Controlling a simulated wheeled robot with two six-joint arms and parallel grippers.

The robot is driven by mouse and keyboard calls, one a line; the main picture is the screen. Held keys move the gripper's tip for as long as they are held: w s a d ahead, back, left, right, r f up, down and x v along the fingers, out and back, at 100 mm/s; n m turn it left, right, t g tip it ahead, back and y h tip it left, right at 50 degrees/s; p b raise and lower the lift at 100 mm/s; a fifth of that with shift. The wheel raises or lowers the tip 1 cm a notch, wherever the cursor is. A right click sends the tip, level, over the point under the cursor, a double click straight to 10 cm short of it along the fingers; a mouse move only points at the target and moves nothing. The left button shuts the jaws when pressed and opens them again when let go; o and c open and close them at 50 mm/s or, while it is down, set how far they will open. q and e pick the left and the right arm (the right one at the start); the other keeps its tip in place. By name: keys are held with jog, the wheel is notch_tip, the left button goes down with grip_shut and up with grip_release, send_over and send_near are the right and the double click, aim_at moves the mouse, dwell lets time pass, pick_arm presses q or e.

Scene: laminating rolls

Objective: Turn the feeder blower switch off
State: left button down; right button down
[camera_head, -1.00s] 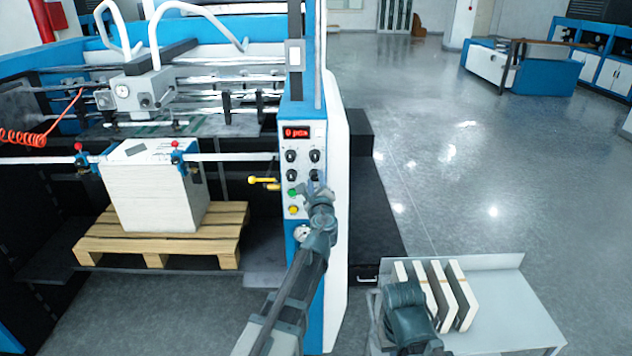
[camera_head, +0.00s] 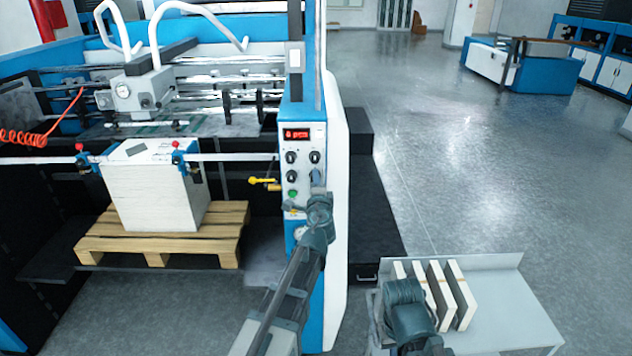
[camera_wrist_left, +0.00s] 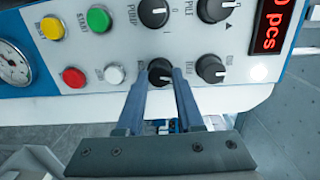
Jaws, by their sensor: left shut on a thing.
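The control panel (camera_head: 303,135) stands on the blue and white machine column, with several black rotary knobs and a red display. It fills the top of the left wrist view, turned sideways. My left gripper (camera_wrist_left: 160,82) has its two blue-grey fingers around one black rotary switch (camera_wrist_left: 160,71). The pump knob (camera_wrist_left: 153,12) and pile knob (camera_wrist_left: 213,10) are clear of the gripper. My right gripper's jaws do not show.
Green (camera_wrist_left: 98,19), yellow (camera_wrist_left: 52,27), red (camera_wrist_left: 74,77) and grey (camera_wrist_left: 114,74) buttons and a gauge (camera_wrist_left: 13,65) are close by. A paper stack (camera_head: 155,195) on a wooden pallet (camera_head: 160,245) is left. A side table (camera_head: 505,300) holds white slabs.

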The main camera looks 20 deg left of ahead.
pick_arm(q)
jog(key=shift+n, duration=0.8)
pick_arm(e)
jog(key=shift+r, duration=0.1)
pick_arm(q)
jog(key=c, duration=0.5)
grip_release()
jog(key=shift+c, duration=0.2)
jog(key=shift+s, duration=0.15)
